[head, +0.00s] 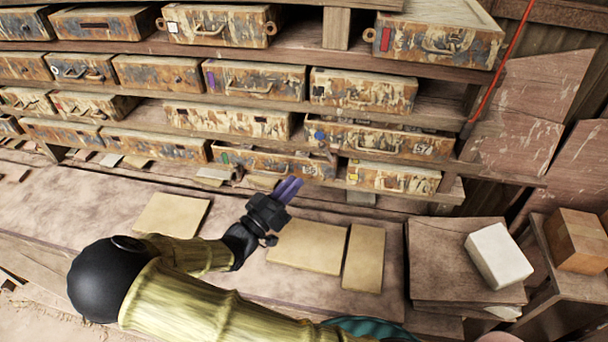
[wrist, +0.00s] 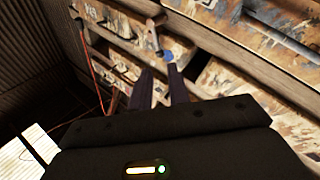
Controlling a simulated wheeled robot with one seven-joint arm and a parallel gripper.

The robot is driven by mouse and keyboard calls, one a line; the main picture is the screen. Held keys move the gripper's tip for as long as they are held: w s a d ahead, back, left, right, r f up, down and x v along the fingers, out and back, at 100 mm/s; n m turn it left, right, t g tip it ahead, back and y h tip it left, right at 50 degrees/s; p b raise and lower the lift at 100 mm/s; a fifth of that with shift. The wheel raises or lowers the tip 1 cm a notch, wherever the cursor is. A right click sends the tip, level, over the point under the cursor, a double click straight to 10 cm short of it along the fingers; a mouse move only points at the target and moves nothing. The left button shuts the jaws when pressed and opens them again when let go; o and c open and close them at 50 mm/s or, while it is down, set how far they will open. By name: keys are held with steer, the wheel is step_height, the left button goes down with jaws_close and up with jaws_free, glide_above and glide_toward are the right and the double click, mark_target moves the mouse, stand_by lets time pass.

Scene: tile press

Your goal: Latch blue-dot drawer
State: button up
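The blue-dot drawer (head: 385,141) is in the rack's lower right part in the head view. Its blue dot (head: 319,135) is near the left end of its worn, painted front. In the wrist view the blue dot (wrist: 169,57) shows just beyond the fingertips, beside a small pale metal fitting (wrist: 158,40). My gripper (head: 293,184) is below and left of this drawer in the head view, with dark purple fingers pointing at the rack. In the wrist view the fingers (wrist: 160,72) are apart with nothing between them. I cannot tell whether the drawer is latched.
Other drawers surround it: a green-marked one (head: 268,160) at lower left and a yellow-marked one (head: 393,177) below. Flat tan tiles (head: 307,246) lie on the bench. A white block (head: 498,255) and a brown block (head: 577,240) are at right. A red cord (head: 503,60) hangs beside the rack.

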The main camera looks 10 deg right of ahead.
steer(key=b+v, duration=0.1)
steer(key=v, duration=0.6)
steer(key=shift+d, duration=0.1)
jaws_close()
steer(key=w+r+n, duration=0.1)
steer(key=w+n, duration=0.5)
steer(key=n, duration=1)
steer(key=shift+a+n+g, duration=0.3)
steer(key=shift+a, duration=0.15)
steer(key=shift+r, duration=0.1)
